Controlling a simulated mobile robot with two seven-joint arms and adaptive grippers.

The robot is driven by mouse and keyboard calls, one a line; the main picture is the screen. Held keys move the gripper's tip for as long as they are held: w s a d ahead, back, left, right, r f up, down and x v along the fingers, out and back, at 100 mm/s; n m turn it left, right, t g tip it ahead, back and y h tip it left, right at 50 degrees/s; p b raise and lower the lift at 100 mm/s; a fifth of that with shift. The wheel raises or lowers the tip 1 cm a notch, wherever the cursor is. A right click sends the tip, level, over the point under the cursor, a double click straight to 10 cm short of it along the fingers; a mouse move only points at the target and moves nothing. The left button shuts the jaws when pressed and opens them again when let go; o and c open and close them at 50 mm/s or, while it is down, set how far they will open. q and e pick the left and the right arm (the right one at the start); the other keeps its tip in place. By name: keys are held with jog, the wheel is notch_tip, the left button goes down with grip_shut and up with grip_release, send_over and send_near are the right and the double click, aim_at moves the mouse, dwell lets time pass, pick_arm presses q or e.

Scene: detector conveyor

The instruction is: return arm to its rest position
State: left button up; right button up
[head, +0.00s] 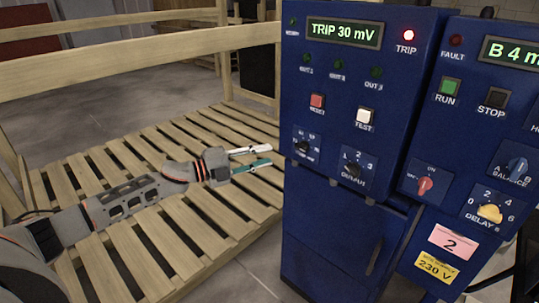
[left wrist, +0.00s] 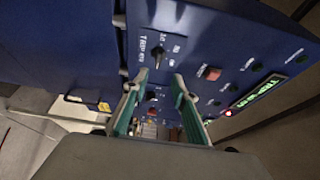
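My left arm comes in from the left in the head view, stretched low over the slatted wooden bench (head: 130,230). Its left gripper (head: 262,156) points right, towards the blue detector cabinet (head: 335,220), and looks clear of it. In the left wrist view the two green-padded fingers of the left gripper (left wrist: 157,84) stand apart with nothing held between them. The blue panel (left wrist: 215,45) with its knob and red button fills the view ahead of the fingers. My right gripper does not show in either view.
The cabinet's display (head: 345,33) reads TRIP 30 mV and the red TRIP lamp (head: 408,35) is lit. A second blue panel (head: 470,130) with RUN and STOP buttons stands at the right. A wooden rail (head: 140,55) runs behind the bench; grey floor shows beyond.

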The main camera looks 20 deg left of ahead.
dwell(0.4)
pick_arm(q)
jog(key=s+d+f+n+t+y, duration=0.1)
jog(key=s+d+f+n+y, duration=0.1)
jog(key=s+d+f+n, duration=0.5)
jog(key=s+d+f+n+t+y, duration=0.1)
jog(key=s+d+f+n, duration=0.25)
jog(key=f, duration=0.65)
jog(key=s+f+n+g+y, duration=0.2)
jog(key=s+f+n, duration=0.4)
jog(key=s, duration=0.6)
jog(key=s+f+n+g+y, duration=0.2)
jog(key=s+f+n+y, duration=0.2)
jog(key=s+f, duration=0.7)
jog(key=shift+s+d+f+n+g+y, duration=0.3)
jog(key=shift+s+n, duration=0.45)
jog(key=shift+n, duration=0.2)
